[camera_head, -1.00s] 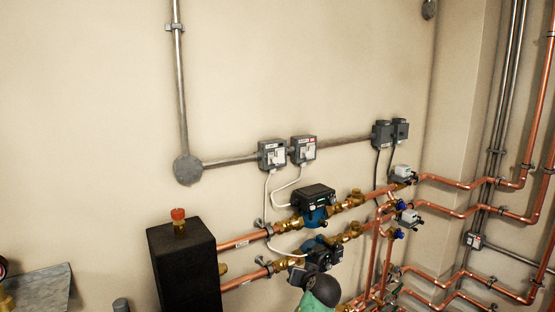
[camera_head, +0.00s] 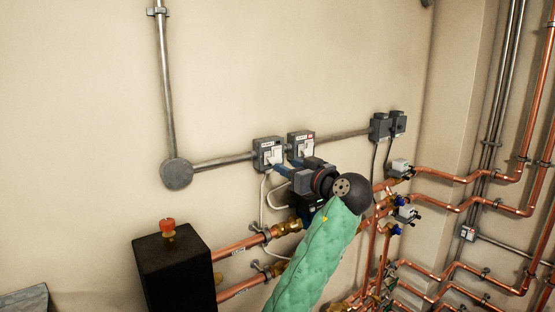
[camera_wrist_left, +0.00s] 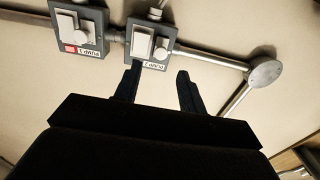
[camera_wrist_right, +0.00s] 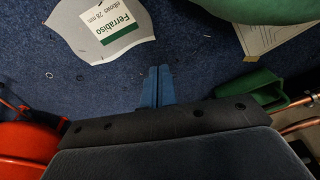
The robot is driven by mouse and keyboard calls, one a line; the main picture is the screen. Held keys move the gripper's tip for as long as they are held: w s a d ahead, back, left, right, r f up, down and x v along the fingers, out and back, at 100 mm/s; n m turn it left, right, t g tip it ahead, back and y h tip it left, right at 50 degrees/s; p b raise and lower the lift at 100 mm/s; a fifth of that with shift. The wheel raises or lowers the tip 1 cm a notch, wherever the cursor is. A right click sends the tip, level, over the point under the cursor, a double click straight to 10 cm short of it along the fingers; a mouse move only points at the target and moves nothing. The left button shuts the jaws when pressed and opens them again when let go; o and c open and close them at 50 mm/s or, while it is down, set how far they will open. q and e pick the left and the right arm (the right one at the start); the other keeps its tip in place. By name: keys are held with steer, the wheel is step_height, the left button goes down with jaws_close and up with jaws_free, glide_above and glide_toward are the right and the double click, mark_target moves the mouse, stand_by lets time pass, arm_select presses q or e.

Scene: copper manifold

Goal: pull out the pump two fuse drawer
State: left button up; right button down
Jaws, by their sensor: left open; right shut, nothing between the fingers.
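Two grey switch boxes sit on the wall. The one whose label appears to read PUMP 2 (camera_wrist_left: 150,46) is at right in the left wrist view and at left in the head view (camera_head: 268,150). Its face has a larger white block (camera_wrist_left: 143,46) and a smaller one (camera_wrist_left: 162,48); I cannot tell for sure which is the fuse drawer. My left gripper (camera_wrist_left: 160,73) is open and empty, one fingertip close to that box's label edge; in the head view its fingers (camera_head: 288,164) are just below the boxes. My right gripper (camera_wrist_right: 155,72) is shut and empty above a blue floor.
The other box (camera_wrist_left: 78,28), with a red mark, is close beside it. Conduit (camera_head: 225,160) runs between boxes and a round junction (camera_head: 177,173). Pumps and copper pipes (camera_head: 240,246) lie below. A green container (camera_wrist_right: 255,90) and red object (camera_wrist_right: 28,140) are near my right gripper.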

mark_target(273, 160)
arm_select(q)
steer(key=p+x, duration=0.1)
steer(key=x, duration=0.3)
steer(key=shift+r+p, duration=0.1)
steer(key=shift+p, duration=0.3)
steer(key=shift+f+p+x, duration=0.2)
steer(key=shift+p+x, duration=0.15)
steer(key=shift+x, duration=0.6)
arm_select(e)
steer(key=shift+s+d+f, duration=0.35)
steer(key=shift+s+f, duration=0.2)
steer(key=shift+f, duration=0.1)
steer(key=shift+s+d+f, duration=0.3)
steer(key=shift+s+f, duration=0.2)
steer(key=shift+f, duration=0.2)
steer(key=shift+s+d+f, duration=0.35)
steer(key=shift+s+f, duration=0.2)
steer(key=shift+f, duration=0.1)
arm_select(q)
steer(key=shift+s, duration=0.1)
jaws_close()
arm_select(e)
steer(key=shift+w+d, duration=0.1)
